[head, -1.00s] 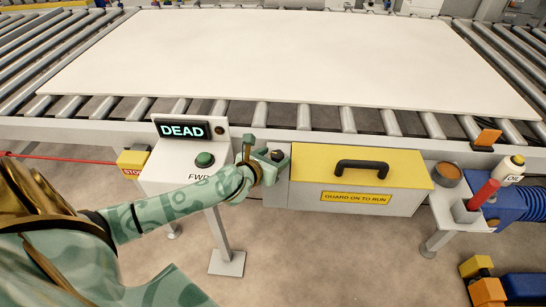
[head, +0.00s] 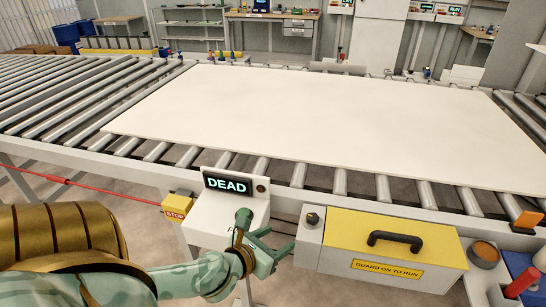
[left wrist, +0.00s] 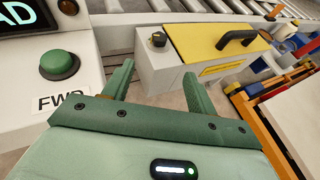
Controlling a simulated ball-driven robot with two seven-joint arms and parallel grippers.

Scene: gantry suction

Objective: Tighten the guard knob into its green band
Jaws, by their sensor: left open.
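The guard knob (head: 312,219) is a small dark knob on the grey left end of the yellow-topped guard box (head: 395,240). In the left wrist view the knob (left wrist: 158,39) stands ahead of and between my fingers, apart from them. A green band on it is too small to make out. My left gripper (head: 277,243) is open and empty, left of the knob and in front of the button console. Its two green fingers (left wrist: 158,72) show in the left wrist view. My right gripper is not in view.
The console (head: 210,213) left of the guard carries a green FWD button (left wrist: 59,64) and a display (head: 228,184) reading DEAD. A yellow STOP box (head: 177,206) is at its left. A white sheet (head: 320,120) lies on the rollers. An oil cup (head: 485,253) stands right of the guard.

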